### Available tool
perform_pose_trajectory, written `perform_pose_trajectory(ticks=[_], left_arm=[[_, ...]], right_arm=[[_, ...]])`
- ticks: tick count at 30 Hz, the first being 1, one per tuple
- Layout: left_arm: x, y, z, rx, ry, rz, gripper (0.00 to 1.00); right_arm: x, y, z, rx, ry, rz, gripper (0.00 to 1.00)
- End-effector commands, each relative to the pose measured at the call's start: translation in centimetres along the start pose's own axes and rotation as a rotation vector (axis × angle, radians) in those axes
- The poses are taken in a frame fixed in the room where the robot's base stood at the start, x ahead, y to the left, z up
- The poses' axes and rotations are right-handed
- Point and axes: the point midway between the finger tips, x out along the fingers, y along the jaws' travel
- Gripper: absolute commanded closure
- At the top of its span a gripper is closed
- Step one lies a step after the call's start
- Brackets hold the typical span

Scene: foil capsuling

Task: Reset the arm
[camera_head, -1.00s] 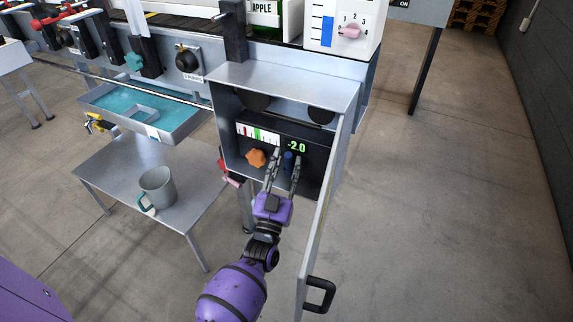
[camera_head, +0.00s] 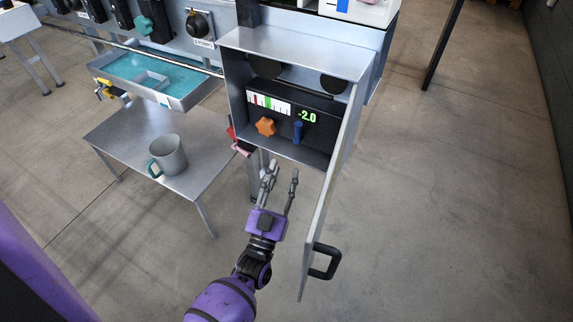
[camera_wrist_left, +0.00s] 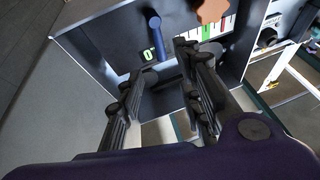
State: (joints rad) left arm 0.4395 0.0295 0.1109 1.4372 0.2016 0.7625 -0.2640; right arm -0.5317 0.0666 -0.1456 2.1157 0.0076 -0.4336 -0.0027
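My left gripper (camera_head: 279,181) is open and empty, its fingers apart. In the head view it is just below and in front of the open metal cabinet (camera_head: 292,40). In the left wrist view the blue lever (camera_wrist_left: 156,36) and part of the orange knob (camera_wrist_left: 211,10) show beyond the fingers, which touch neither. My right gripper is not in view.
The cabinet door (camera_head: 327,205) stands open at the right of my left arm, its black handle (camera_head: 326,262) low. A small metal table (camera_head: 122,140) with a grey mug (camera_head: 168,155) stands at the left. The floor at the right is clear.

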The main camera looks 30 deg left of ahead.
Motion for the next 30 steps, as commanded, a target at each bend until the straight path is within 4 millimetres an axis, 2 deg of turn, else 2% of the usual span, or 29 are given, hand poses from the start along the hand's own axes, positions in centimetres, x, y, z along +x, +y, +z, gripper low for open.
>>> perform_pose_trajectory(ticks=[17,20,23,26,29,30], left_arm=[[-0.1,0.1,0.4,-0.009,-0.016,0.004,0.67],[0.1,0.7,1.6,-0.028,-0.077,0.027,0.67],[0.9,2.2,2.3,-0.057,-0.158,0.072,0.67],[-0.8,3.4,3.6,-0.072,-0.291,0.128,0.67],[-5.2,3.7,5.2,-0.074,-0.462,0.176,0.67],[-7.6,3.6,5.8,-0.072,-0.541,0.191,0.67]], right_arm=[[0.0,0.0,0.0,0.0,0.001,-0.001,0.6],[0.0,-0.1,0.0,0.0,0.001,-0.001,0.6],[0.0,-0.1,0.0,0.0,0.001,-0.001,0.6],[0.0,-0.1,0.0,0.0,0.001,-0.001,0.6],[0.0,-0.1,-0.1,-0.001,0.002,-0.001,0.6],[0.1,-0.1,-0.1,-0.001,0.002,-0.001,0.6]])
